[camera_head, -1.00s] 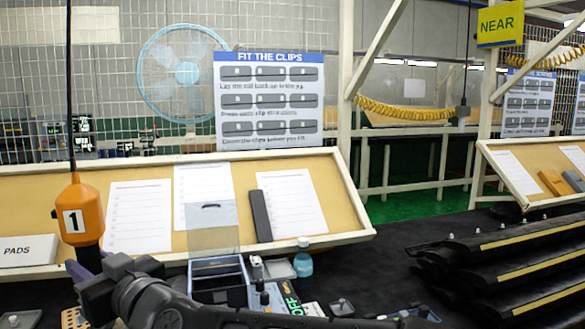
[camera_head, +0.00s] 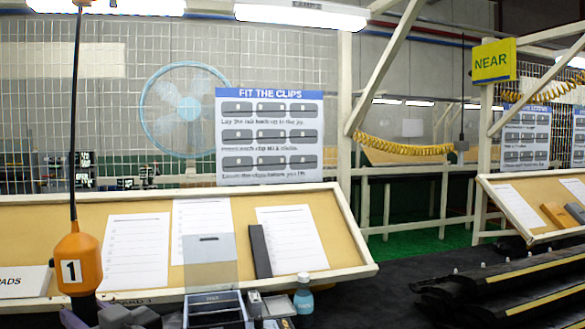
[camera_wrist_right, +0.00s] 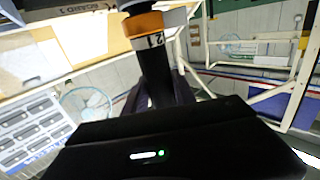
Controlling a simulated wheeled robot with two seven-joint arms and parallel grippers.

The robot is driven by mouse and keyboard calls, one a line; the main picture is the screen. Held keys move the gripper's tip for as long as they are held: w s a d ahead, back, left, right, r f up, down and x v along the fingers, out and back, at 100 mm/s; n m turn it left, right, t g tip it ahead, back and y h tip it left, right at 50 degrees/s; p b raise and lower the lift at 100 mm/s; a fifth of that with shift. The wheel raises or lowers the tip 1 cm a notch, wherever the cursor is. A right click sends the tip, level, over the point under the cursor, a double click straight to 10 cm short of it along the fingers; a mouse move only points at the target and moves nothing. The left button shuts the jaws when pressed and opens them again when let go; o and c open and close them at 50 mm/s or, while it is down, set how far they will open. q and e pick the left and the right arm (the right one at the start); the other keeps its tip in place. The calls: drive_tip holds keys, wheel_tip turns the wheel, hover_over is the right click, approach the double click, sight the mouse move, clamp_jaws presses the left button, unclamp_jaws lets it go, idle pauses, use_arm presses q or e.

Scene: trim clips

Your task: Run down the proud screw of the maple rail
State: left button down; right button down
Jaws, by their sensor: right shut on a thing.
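An orange driver marked 1 (camera_head: 78,262) hangs upright on a dark cord at the left of the head view. My right gripper (camera_head: 100,317) is at its lower end, partly cut off by the frame's bottom edge. In the right wrist view, my right gripper (camera_wrist_right: 158,98) is shut around the driver's dark shaft (camera_wrist_right: 155,68), below its orange band (camera_wrist_right: 158,22). The driver's tip is hidden. Dark rails with pale yellow strips (camera_head: 515,275) lie at the right with small pale studs; I cannot tell a maple rail or a proud screw among them. My left gripper is not in view.
A tilted tan board (camera_head: 345,255) with papers and a dark bar (camera_head: 260,251) stands behind the bench. A compartment box (camera_head: 217,308) and a blue bottle (camera_head: 303,295) stand before it. The black bench top (camera_head: 390,290) is clear between bottle and rails.

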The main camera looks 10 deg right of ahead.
sight(82, 286)
drive_tip(key=shift+f+b, duration=0.5)
drive_tip(key=shift+f, duration=0.1)
idle(0.4)
drive_tip(key=shift+f, duration=0.25)
idle(0.9)
wheel_tip(82, 286, up, 7)
drive_tip(key=p, duration=0.5)
drive_tip(key=shift+f+p, duration=0.15)
drive_tip(key=shift+p, duration=0.25)
